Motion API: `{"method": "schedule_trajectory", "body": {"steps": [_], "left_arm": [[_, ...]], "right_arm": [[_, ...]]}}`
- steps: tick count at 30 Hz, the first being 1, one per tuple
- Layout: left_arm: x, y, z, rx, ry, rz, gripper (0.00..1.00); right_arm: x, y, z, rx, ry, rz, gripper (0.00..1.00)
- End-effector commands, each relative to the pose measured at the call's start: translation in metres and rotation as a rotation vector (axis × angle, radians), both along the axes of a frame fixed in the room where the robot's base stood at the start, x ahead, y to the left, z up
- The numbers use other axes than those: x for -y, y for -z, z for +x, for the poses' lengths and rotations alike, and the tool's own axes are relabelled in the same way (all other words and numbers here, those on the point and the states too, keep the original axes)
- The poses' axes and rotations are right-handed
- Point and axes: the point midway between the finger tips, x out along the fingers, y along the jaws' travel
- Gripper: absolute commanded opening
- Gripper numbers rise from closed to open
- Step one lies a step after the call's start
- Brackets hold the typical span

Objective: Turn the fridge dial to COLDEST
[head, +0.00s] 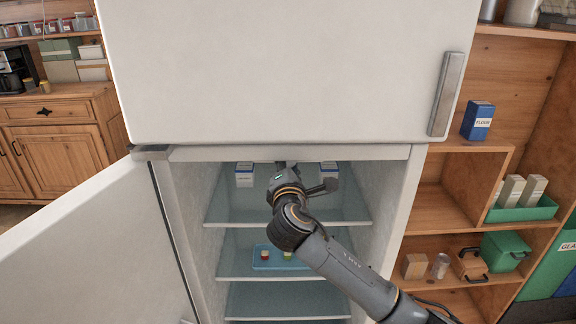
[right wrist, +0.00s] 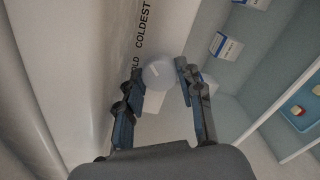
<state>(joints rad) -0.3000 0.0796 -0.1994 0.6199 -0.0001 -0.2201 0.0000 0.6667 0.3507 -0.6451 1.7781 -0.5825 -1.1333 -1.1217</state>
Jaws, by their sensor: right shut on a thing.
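The dial (right wrist: 159,74) is a pale round knob on the fridge's inner surface, seen in the right wrist view. The printed word COLDEST (right wrist: 144,28) stands above it, and a partly hidden word ending in OLD (right wrist: 136,62) is beside it. My right gripper (right wrist: 160,73) is shut on the dial, one finger on each side. A pale block shows just below the knob; I cannot tell where the dial points. In the head view my right arm reaches into the open lower fridge compartment, with the gripper near its ceiling (head: 288,168), the dial hidden. My left gripper is not in view.
The fridge door (head: 100,250) stands open to the left. White cartons (head: 244,175) sit on the top shelf on both sides of my wrist. A blue tray (head: 262,262) with small items is on the shelf below. Wooden shelving (head: 440,195) stands to the right.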

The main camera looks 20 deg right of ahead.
Motion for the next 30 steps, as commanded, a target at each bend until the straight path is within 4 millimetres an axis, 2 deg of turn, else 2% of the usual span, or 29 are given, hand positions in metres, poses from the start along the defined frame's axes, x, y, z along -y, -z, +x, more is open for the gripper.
{"method": "schedule_trajectory", "body": {"steps": [9,22,23,24,26,30], "left_arm": [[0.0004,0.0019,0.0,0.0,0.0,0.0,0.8],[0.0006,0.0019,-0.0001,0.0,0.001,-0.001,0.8],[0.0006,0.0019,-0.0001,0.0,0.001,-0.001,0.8],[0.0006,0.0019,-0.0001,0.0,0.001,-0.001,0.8],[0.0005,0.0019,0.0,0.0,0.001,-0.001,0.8],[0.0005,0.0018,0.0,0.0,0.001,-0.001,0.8]], "right_arm": [[0.0002,-0.0002,-0.0001,0.022,0.0,0.073,0.05],[0.0004,-0.0004,0.0,0.023,0.001,0.08,0.05],[0.0002,-0.0004,0.0,0.023,0.001,0.08,0.43],[0.0003,-0.0003,0.0,0.023,0.001,0.08,0.51],[0.0002,-0.0003,0.0001,0.023,0.0,0.08,0.6],[-0.0001,-0.0017,0.0,0.026,-0.001,0.079,0.6]]}}
